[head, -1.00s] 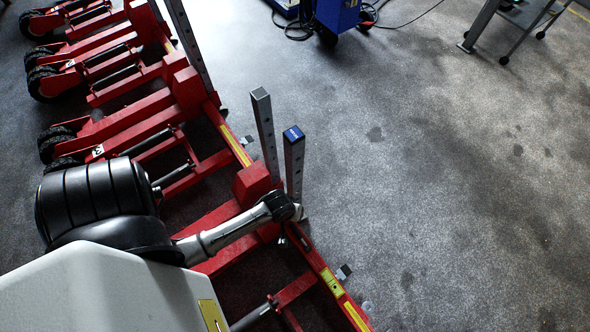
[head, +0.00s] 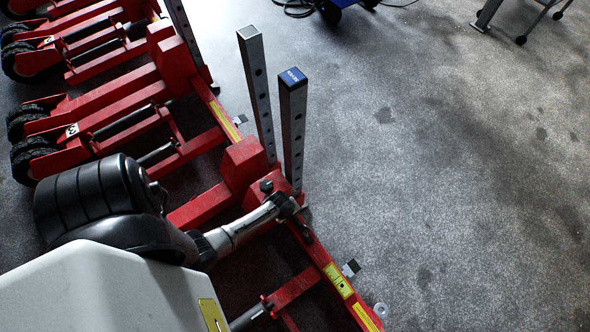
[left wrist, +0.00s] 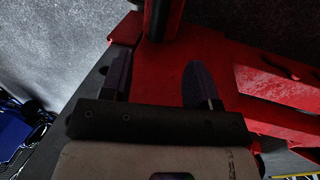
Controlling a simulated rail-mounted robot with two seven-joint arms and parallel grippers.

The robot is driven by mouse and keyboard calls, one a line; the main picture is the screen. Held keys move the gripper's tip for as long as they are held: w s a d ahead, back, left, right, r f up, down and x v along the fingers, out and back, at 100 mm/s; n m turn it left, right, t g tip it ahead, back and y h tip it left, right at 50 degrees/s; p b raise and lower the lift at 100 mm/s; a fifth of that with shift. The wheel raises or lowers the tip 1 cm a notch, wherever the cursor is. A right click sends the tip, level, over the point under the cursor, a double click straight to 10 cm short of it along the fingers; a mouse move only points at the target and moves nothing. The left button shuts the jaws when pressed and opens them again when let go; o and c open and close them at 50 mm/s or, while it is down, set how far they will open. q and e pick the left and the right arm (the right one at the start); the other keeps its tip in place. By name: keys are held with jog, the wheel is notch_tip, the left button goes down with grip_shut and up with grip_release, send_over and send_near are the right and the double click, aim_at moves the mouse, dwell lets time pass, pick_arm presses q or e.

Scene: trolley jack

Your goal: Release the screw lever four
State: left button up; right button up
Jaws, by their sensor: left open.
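The red trolley jack (head: 245,165) has two upright grey posts with holes, one (head: 257,85) bare on top and one (head: 293,125) with a blue cap. Small dark-and-silver fittings sit along its outer rail, one (head: 350,268) near the yellow label. I cannot tell which part is screw lever four. My left arm reaches to the foot of the capped post; its gripper is small and dark there in the head view. In the left wrist view my left gripper (left wrist: 157,62) has its fingers apart over a red jack surface (left wrist: 215,58), with nothing seen between them. My right gripper is not in view.
More red jack units with black wheels (head: 30,158) stand at the upper left. A blue wheeled unit (head: 345,3) and a grey trolley frame (head: 490,12) are at the top edge. The grey floor (head: 450,180) to the right is open.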

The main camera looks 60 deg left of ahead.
pick_arm(q)
jog(key=f+b, duration=0.2)
jog(key=f, duration=0.1)
jog(key=w+f+b, duration=0.1)
jog(key=f+b, duration=0.2)
jog(key=f, duration=0.1)
jog(key=w+f+b, duration=0.1)
jog(key=f+b, duration=0.1)
jog(key=f, duration=0.2)
jog(key=shift+w+a+f+b, duration=0.1)
jog(key=shift+b, duration=0.2)
jog(key=shift+w+f+b, duration=0.15)
jog(key=shift+f+b, duration=0.35)
jog(key=shift+f, duration=0.2)
jog(key=shift+c, duration=0.2)
grip_shut()
